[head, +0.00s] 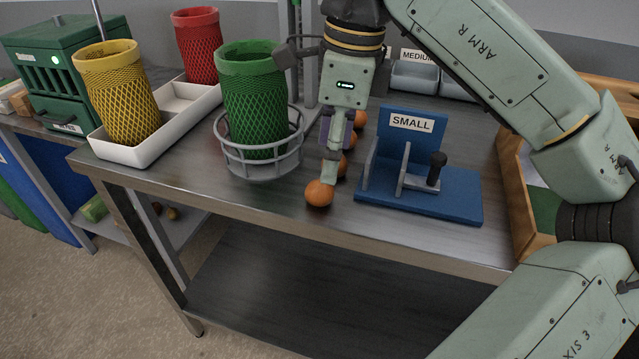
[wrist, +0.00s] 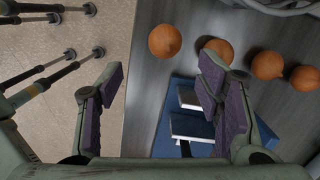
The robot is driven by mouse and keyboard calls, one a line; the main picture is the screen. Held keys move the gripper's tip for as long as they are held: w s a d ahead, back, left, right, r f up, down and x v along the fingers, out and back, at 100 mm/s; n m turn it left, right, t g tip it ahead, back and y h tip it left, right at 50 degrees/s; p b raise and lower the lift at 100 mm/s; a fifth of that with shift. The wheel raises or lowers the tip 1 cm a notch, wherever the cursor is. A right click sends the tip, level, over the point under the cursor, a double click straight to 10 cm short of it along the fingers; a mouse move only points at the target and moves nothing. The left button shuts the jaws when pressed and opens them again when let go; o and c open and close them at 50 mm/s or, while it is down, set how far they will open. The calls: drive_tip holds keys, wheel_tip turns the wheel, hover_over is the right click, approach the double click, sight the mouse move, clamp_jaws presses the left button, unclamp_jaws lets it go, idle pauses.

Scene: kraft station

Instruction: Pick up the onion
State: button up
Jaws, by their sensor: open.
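Several round orange-brown onions lie in a row on the metal table (head: 270,195). The nearest onion (head: 319,193) is close to the table's front edge; in the wrist view this onion (wrist: 165,41) sits just ahead of the gap between the fingers. A second onion (wrist: 218,50) shows just past the right fingertip, with others (wrist: 267,65) further right. In the head view the farther onions are partly hidden behind my gripper (head: 331,165). My gripper points down over the row, open and empty, its purple pads wide apart in the wrist view (wrist: 160,78).
A blue fixture labelled SMALL (head: 455,195) stands just right of the onions. A green mesh basket (head: 252,100) in a grey ring holder (head: 262,168) stands to the left. A white tray (head: 165,150) with yellow (head: 122,100) and red baskets (head: 198,50) is further left.

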sight(321, 185)
drive_tip(key=f, duration=0.2)
drive_tip(key=shift+a+f, duration=0.2)
drive_tip(key=shift+f, duration=0.15)
drive_tip(key=shift+w+a+f+p, duration=0.2)
drive_tip(key=shift+f+p, duration=0.1)
drive_tip(key=shift+f, duration=0.5)
drive_tip(key=shift+w+a+f+p, duration=0.1)
drive_tip(key=shift+a+f+p, duration=0.15)
drive_tip(key=shift+f, duration=0.6)
drive_tip(key=shift+w+a+f+p, duration=0.2)
drive_tip(key=shift+f+p, duration=0.1)
drive_tip(key=shift+f, duration=0.5)
drive_tip(key=c, duration=1.2)
drive_tip(key=shift+r, duration=0.55)
wheel_tip(321, 185, up, 2)
drive_tip(key=shift+r+b, duration=0.15)
drive_tip(key=shift+b, duration=0.5)
drive_tip(key=s+b, duration=0.1)
drive_tip(key=s, duration=0.4)
drive_tip(key=s+a+r+b, duration=0.1)
drive_tip(key=s, duration=0.4)
drive_tip(key=s+b, duration=0.1)
drive_tip(key=s, duration=0.5)
drive_tip(key=shift+a+r, duration=0.2)
drive_tip(key=shift+r, duration=0.1)
